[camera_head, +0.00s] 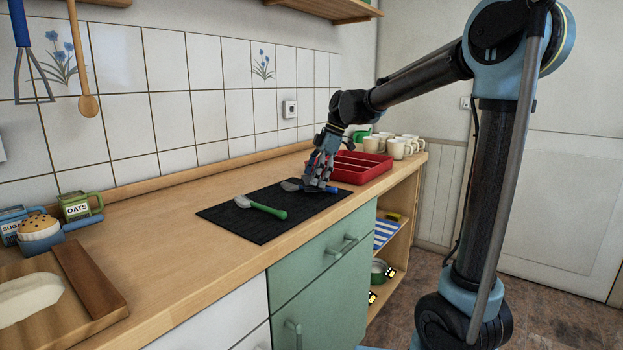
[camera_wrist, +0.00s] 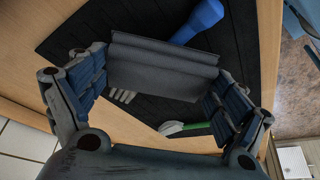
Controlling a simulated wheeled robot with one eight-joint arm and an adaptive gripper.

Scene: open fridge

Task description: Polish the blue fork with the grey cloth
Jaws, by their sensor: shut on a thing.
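The blue fork lies on the black mat (camera_head: 235,222). Its blue handle (camera_head: 331,189) shows in the head view beside my gripper (camera_head: 317,182). In the wrist view the blue handle (camera_wrist: 203,17) and the pale tines (camera_wrist: 122,96) stick out on either side of the grey cloth (camera_wrist: 165,62). My gripper (camera_wrist: 160,85) is shut on the folded cloth, which lies across the fork's middle and hides it. I cannot tell whether the cloth touches the fork. In the head view the cloth is not clear behind the fingers.
A green-handled utensil (camera_head: 265,209) lies on the mat close by; it also shows in the wrist view (camera_wrist: 195,127). A red tray (camera_head: 362,177) stands just behind my gripper, with several cream mugs (camera_head: 398,149) beyond.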

